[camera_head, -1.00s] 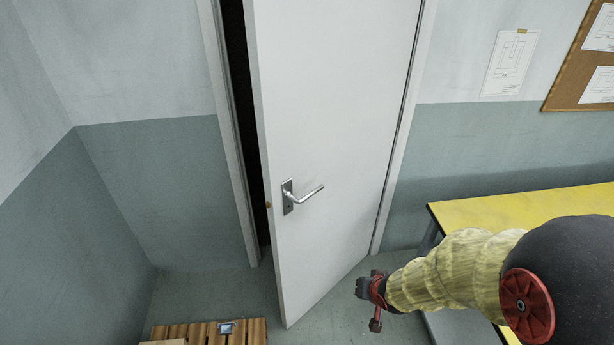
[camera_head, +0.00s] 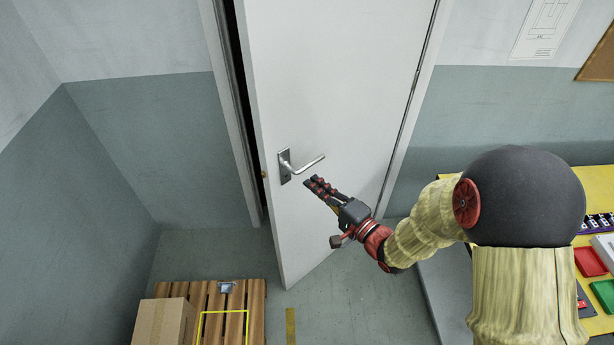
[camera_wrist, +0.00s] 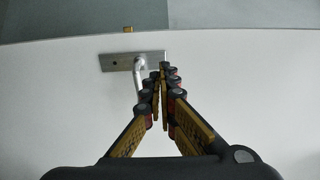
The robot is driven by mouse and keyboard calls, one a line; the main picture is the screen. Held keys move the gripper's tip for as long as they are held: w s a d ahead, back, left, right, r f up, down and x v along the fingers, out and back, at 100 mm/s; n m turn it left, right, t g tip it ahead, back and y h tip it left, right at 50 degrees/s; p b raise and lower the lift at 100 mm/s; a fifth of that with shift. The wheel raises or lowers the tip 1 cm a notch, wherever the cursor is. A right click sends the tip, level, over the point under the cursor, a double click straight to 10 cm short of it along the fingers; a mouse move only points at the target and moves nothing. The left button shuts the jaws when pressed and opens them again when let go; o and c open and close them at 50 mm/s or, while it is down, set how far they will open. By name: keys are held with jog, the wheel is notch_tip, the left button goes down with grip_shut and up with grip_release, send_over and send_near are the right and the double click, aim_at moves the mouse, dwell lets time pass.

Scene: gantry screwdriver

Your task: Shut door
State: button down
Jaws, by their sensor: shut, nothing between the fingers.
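The white door (camera_head: 345,100) stands ajar, with a dark gap along its left edge beside the frame. Its silver lever handle (camera_head: 303,164) is on the left part of the door. My gripper (camera_head: 314,182) is shut and empty, just below and right of the handle in the head view. In the wrist view the door face (camera_wrist: 250,100) fills most of the picture. The handle plate (camera_wrist: 117,61) shows beyond the shut fingertips (camera_wrist: 164,68), and the lever partly passes behind the fingers. I cannot tell whether the fingertips touch the door.
A wooden pallet (camera_head: 255,310) with a cardboard box (camera_head: 163,325) lies on the floor at lower left. A yellow table (camera_head: 596,178) with coloured bins stands at right. Grey floor (camera_head: 335,300) is clear in front of the door.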

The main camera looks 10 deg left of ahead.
aim_at(279, 155)
jog(key=b+x, duration=0.2)
jog(key=x, duration=1)
jog(key=shift+w+a+f, duration=0.1)
jog(key=shift+a, duration=0.15)
jog(key=shift+a, duration=0.1)
